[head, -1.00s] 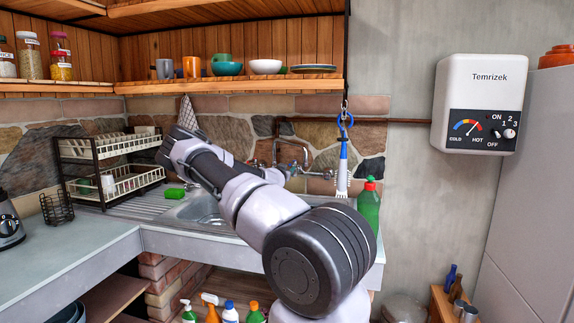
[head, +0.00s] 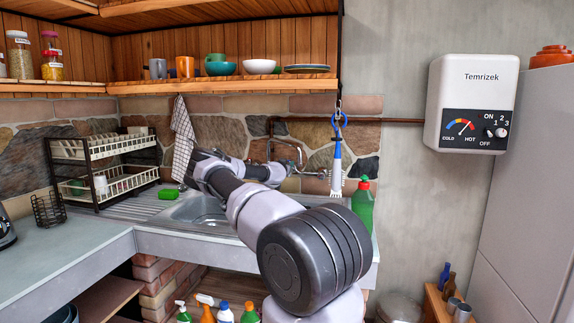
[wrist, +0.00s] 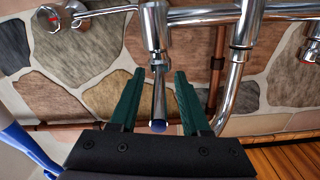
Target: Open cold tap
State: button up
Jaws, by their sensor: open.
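The cold tap's chrome lever (wrist: 159,100) has a blue end and hangs from the valve in the wrist view. My gripper (wrist: 159,74) is open, with one dark green finger on each side of the lever. Gaps show between the lever and both fingers, and the lever's blue end lies close to the gripper's black body. In the head view the chrome tap pipe (head: 291,146) stands at the wall behind the sink. My gripper is there beside the tap, and the lever is too small to make out.
A blue-handled brush (head: 338,160) hangs right of the tap; its blue handle (wrist: 28,148) also shows in the wrist view. A green bottle (head: 362,208) stands at the sink's right. A dish rack (head: 105,168) and green sponge (head: 168,194) are on the left.

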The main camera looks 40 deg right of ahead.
grip_shut()
jog(key=shift+s+a+r, duration=0.1)
jog(key=shift+r, duration=0.2)
dwell(1.1)
